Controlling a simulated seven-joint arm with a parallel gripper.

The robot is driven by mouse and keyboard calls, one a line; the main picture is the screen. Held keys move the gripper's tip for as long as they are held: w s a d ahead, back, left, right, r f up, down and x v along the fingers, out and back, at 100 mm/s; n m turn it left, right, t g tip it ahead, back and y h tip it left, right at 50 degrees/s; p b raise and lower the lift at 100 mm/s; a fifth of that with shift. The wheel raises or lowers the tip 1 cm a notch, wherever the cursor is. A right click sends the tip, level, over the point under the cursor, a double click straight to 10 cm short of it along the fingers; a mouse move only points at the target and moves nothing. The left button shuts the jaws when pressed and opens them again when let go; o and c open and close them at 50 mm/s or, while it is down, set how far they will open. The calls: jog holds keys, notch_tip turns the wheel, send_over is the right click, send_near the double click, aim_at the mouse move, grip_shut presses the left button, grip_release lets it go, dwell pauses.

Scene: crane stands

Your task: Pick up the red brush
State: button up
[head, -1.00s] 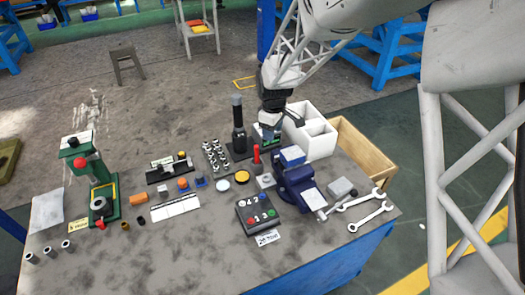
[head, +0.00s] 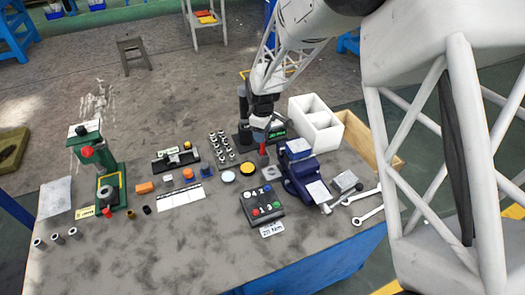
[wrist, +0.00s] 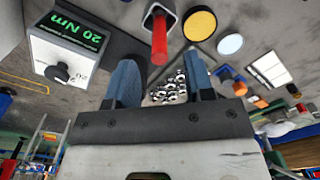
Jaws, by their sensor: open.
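The red brush (wrist: 159,42) shows in the wrist view as a red handle standing in a grey square holder (wrist: 160,14). Its bristles cannot be made out. In the head view the red brush (head: 262,149) stands on the table just left of the blue vise, partly covered by my gripper. My gripper (head: 262,134) is right above and close to it. In the wrist view my gripper (wrist: 160,75) is open, with two blue fingers apart. The red handle appears just beyond the gap between the fingertips, and nothing is held.
The blue vise (head: 303,184) stands close on the right. A torque tester (wrist: 80,45) with a green display is beside the gripper. A white bin (head: 315,122) is behind right. Yellow (head: 247,168) and white discs (head: 228,176) and several sockets (head: 220,147) lie left.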

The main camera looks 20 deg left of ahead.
aim_at(263, 150)
jog(key=shift+f, duration=0.55)
jog(key=shift+f, duration=2.55)
grip_shut()
